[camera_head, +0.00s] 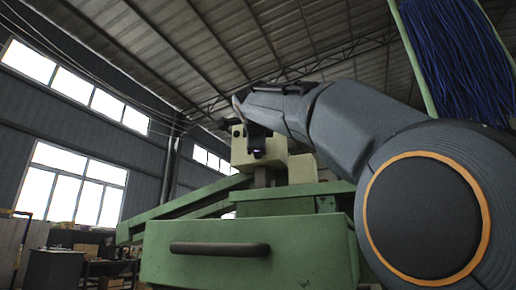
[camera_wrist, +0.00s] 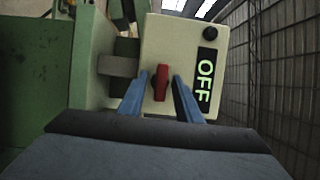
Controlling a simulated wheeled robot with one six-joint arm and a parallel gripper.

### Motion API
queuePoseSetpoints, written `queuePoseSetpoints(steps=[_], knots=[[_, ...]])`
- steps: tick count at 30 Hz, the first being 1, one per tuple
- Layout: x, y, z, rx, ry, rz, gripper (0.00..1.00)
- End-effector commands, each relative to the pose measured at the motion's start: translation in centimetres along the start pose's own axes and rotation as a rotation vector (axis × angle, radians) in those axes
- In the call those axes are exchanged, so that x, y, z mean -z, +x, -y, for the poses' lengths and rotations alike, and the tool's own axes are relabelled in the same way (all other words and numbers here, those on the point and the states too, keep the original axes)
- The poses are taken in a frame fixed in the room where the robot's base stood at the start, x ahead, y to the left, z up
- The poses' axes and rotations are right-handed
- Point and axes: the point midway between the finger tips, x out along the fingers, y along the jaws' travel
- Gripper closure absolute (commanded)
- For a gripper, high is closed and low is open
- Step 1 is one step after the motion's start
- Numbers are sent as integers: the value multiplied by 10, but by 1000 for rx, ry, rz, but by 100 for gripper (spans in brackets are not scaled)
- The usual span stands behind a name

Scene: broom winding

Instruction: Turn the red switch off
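The red switch (camera_wrist: 161,84) is a small lever on the face of a cream control box (camera_wrist: 180,40) in the wrist view. Its long side runs up and down in that picture. A black label with glowing letters reading OFF (camera_wrist: 206,76) is to its right, turned sideways. My gripper (camera_wrist: 160,75) is open, with one blue finger on each side of the switch. Narrow gaps show between the fingers and the switch; I cannot tell how deep they reach. In the head view, my arm reaches over to the cream machine part (camera_head: 240,152); the switch is not visible there.
A black round knob (camera_wrist: 209,34) is on the box's upper right. The green machine body (camera_head: 245,250) with a dark handle (camera_head: 220,249) fills the foreground. Blue bristles (camera_head: 455,60) hang at upper right. A corrugated wall (camera_wrist: 270,80) lies right of the box.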

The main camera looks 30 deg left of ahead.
Motion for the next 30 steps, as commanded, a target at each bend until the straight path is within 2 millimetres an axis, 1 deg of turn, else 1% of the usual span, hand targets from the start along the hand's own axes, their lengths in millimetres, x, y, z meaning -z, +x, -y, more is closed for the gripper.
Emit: queuePoseSetpoints(steps=[5, 12, 15, 21, 30], knots=[[0, -20, -1, 3, 2, 2, 69], [0, -55, -2, 1, 1, 2, 69], [0, -65, -1, 0, 1, 1, 69], [0, -75, -1, -1, 1, 1, 69], [0, -75, -1, -1, 1, 0, 69]])
